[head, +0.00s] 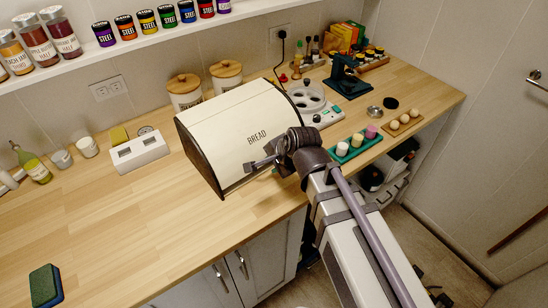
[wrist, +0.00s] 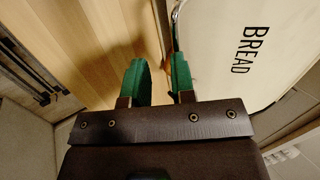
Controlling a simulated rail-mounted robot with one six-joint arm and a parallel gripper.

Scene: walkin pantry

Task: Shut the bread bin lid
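The bread bin (head: 225,120) is a cream box with dark end panels, standing on the wooden counter. Its cream front lid (head: 277,128), marked BREAD, is down over the front; I cannot tell whether it is fully seated. In the wrist view the lid (wrist: 225,75) fills the upper right, with a rounded, trimmed edge. My gripper (head: 254,166) is at the lower front of the lid. In the wrist view my gripper (wrist: 160,75) shows two green fingers apart, with bare wood between them. The right finger overlaps the lid's edge; contact is unclear.
Two wooden-lidded canisters (head: 185,91) stand behind the bin. The counter's front left is mostly clear.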

